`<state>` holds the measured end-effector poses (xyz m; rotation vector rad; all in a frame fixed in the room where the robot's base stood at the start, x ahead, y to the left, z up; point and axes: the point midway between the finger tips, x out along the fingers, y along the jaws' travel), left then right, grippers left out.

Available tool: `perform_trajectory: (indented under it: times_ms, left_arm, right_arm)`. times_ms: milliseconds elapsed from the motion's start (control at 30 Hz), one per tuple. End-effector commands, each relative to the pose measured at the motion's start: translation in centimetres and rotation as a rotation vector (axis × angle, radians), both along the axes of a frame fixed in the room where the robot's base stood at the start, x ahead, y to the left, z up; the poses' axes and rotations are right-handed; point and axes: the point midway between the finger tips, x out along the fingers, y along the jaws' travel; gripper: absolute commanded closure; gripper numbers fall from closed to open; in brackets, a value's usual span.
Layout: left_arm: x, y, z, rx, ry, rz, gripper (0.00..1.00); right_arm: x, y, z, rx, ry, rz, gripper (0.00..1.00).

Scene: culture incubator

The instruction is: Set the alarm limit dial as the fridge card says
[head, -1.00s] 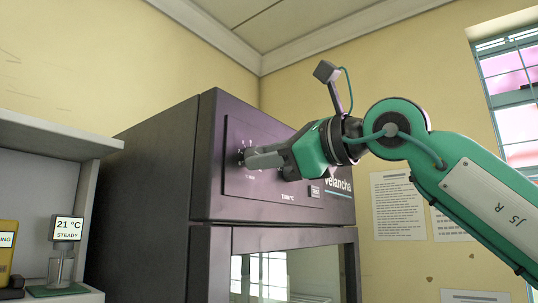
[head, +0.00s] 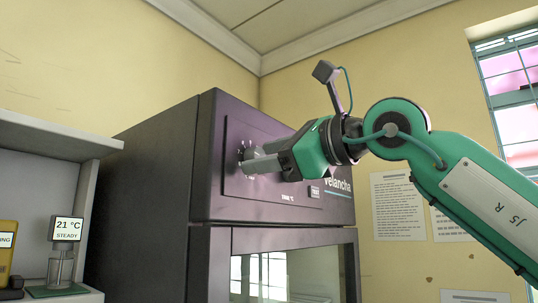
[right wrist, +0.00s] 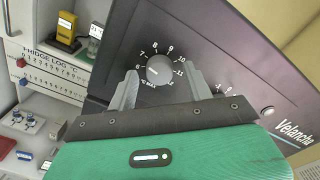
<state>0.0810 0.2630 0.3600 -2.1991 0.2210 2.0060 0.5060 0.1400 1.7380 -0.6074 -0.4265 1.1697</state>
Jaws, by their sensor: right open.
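The alarm limit dial (right wrist: 159,69) is a round dark knob on the incubator's upper panel, ringed by white numbers from 6 to 12 with "°C MAX" below. In the right wrist view my right gripper (right wrist: 162,78) is open, with one finger on each side of the dial; I cannot tell whether they touch it. In the head view the right gripper (head: 249,159) reaches the panel from the right and partly hides the dial (head: 242,153). The dial's exact setting is unclear. A board headed "FRIDGE LOG °C" (right wrist: 46,67) stands at left. My left gripper is out of view.
The dark Velancha incubator (head: 150,185) has a glass door below the panel and a small button (head: 315,191). More numbers show right of my fingers, partly hidden. A shelf at left holds a display reading 21 °C STEADY (head: 67,228) and a yellow device (head: 7,245).

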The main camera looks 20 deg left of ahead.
Motion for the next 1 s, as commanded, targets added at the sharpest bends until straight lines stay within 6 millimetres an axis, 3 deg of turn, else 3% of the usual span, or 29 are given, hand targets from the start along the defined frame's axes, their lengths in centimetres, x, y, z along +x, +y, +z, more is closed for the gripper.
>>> perform_trajectory:
  times_ms: [167, 500, 700, 1000]
  left_arm:
    - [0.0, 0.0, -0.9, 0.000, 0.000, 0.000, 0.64]
    - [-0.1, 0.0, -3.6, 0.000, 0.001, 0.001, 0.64]
    - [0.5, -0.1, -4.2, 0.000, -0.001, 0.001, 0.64]
    - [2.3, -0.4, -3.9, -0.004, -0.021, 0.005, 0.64]
  right_arm:
    - [-0.5, -1.5, -0.2, 0.001, 0.000, 0.000, 0.49]
    - [-3.1, -8.6, -0.3, 0.003, -0.001, -0.002, 0.49]
    - [-4.2, -11.7, -0.2, 0.001, -0.002, -0.002, 0.49]
    - [-4.8, -13.0, 0.0, 0.000, -0.001, 0.001, 0.49]
